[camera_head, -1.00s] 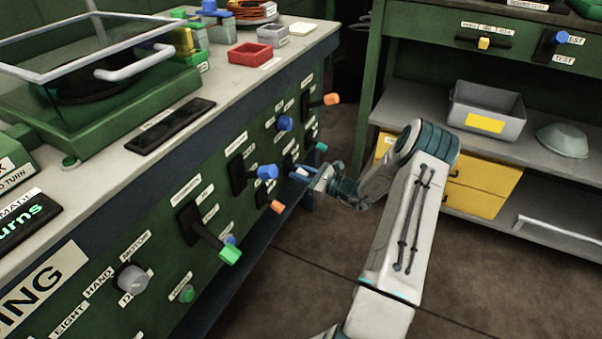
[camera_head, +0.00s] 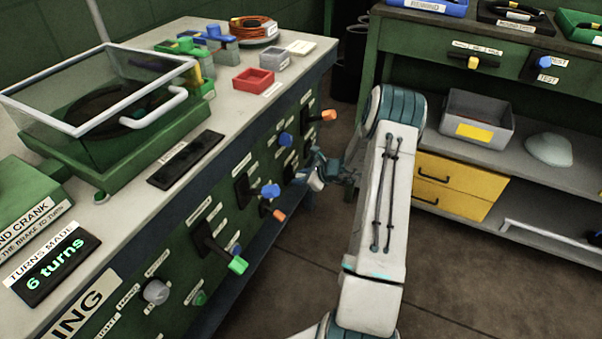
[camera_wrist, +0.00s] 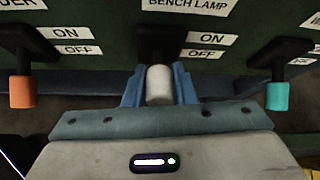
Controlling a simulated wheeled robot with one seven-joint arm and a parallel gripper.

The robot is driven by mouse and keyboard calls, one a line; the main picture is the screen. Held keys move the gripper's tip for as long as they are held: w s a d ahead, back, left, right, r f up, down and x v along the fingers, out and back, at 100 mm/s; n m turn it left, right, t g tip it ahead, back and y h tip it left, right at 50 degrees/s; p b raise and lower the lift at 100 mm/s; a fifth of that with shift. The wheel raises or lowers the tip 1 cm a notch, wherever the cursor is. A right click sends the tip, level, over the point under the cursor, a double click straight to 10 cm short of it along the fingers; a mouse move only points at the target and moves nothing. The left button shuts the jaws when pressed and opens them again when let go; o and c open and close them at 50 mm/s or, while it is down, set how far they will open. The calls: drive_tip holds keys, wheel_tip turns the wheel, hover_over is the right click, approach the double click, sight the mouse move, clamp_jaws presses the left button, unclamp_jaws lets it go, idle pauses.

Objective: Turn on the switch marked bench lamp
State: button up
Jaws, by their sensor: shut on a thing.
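The bench lamp switch shows in the wrist view under its label "BENCH LAMP" (camera_wrist: 188,4). It has a black plate and a lever ending in a pale grey knob (camera_wrist: 159,85). The labels "ON" (camera_wrist: 213,38) and "OFF" (camera_wrist: 204,54) sit to its right, ON above OFF. The knob hangs below the OFF label's height in this view. My gripper (camera_wrist: 159,92) is shut on this knob, with a blue finger on each side. In the head view, my gripper (camera_head: 306,178) is at the green panel, and the knob is hard to make out there.
An orange-knobbed switch (camera_wrist: 22,91) is to the left and a teal-knobbed one (camera_wrist: 277,96) to the right in the wrist view. The panel (camera_head: 222,180) carries several other levers, including blue (camera_head: 270,190) and green (camera_head: 238,265) ones. The floor (camera_head: 300,275) beside the bench is clear.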

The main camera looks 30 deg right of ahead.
drive_tip(key=shift+r+g+h+p, duration=0.15)
drive_tip(key=shift+g+h+p, duration=0.15)
drive_tip(key=shift+g+p, duration=0.1)
drive_tip(key=o, duration=1)
drive_tip(key=p+v, duration=0.2)
drive_tip(key=v, duration=1.1)
drive_tip(key=shift+s+d+r, duration=0.2)
drive_tip(key=shift+d+r, duration=0.05)
drive_tip(key=shift+r, duration=0.05)
